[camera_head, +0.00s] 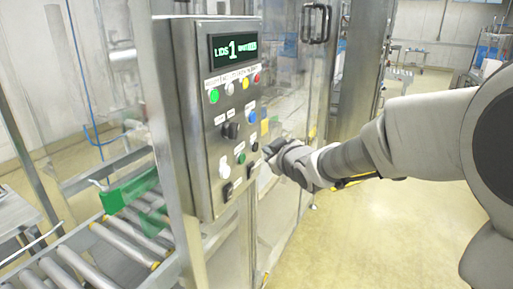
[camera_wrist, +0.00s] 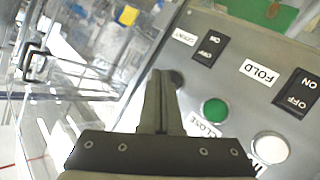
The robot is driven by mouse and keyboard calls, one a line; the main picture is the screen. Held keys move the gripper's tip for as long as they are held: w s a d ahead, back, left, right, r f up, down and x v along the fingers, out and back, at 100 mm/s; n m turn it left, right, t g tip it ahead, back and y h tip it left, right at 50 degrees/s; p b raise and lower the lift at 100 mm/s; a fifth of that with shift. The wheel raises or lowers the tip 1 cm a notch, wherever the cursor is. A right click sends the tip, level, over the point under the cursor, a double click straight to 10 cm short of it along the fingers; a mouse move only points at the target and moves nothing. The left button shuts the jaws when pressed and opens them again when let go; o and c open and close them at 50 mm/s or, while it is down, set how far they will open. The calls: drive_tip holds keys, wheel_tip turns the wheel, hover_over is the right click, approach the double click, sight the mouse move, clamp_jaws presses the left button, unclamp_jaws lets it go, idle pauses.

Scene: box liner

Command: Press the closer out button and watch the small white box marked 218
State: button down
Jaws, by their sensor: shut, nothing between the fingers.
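A grey control panel (camera_head: 205,140) carries a lower row of three buttons: white (camera_head: 224,167), green (camera_head: 241,158) and black (camera_head: 254,147). In the wrist view the green button (camera_wrist: 214,110) has a label reading "CLOSE" beside it. The black button (camera_wrist: 177,79) is right beside my fingertips and partly hidden; its label cannot be read. My gripper (camera_head: 268,151) is shut and empty, its tips close to the black button at the panel's right edge. Whether they touch it cannot be told. The shut fingers also show in the wrist view (camera_wrist: 160,75). No small white box marked 218 is visible.
A display (camera_head: 233,47) reads "LIDS 1". A roller conveyor (camera_head: 120,240) lies at the left behind clear panels. Open floor (camera_head: 340,240) is at the right.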

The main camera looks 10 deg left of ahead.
drive_tip(key=shift+a+f, duration=0.1)
drive_tip(key=shift+a, duration=0.05)
drive_tip(key=shift+w+a+b, duration=0.15)
drive_tip(key=shift+a+b, duration=0.15)
drive_tip(key=shift+b, duration=0.15)
